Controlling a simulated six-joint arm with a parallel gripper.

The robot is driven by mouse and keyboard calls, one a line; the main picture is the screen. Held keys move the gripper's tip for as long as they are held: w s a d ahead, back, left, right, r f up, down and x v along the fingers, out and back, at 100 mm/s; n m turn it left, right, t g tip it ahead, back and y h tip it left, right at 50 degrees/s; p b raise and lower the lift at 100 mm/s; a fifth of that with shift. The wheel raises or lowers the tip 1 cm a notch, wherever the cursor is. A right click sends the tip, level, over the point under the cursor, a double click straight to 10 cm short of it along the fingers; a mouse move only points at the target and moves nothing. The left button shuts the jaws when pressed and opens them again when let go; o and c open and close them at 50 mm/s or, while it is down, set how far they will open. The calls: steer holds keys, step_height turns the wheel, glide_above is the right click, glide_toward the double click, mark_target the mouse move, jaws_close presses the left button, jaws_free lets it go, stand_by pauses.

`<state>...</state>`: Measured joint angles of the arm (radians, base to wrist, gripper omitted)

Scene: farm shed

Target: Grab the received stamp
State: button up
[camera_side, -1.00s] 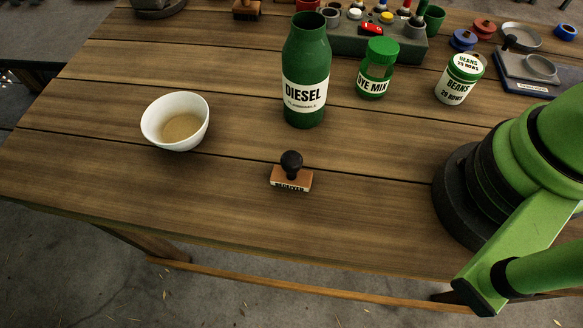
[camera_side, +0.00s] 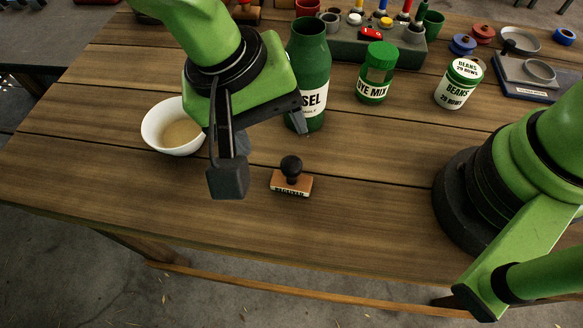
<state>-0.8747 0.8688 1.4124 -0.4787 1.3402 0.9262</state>
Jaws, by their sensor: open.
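The received stamp (camera_side: 291,184) stands upright on the wooden table, with a black round knob on a small wooden block. Its front label reads "RECEIVED". My gripper (camera_side: 229,165) hangs to the left of the stamp, above the table and apart from it. One dark finger with a blocky tip points down at the front; the other shows only partly behind it. The gripper is open and I see nothing held in it.
A white bowl (camera_side: 165,136) sits just left of my gripper, partly covered by it. A green diesel bottle (camera_side: 318,72) stands behind the stamp, partly hidden. A green jar (camera_side: 376,73) and a beans can (camera_side: 459,83) stand further right. The table front is clear.

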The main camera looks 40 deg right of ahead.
mark_target(289, 161)
steer(key=x, duration=0.9)
steer(key=shift+s+f, duration=0.25)
steer(key=shift+s, duration=0.05)
steer(key=shift+c, duration=0.4)
steer(key=c, duration=0.9)
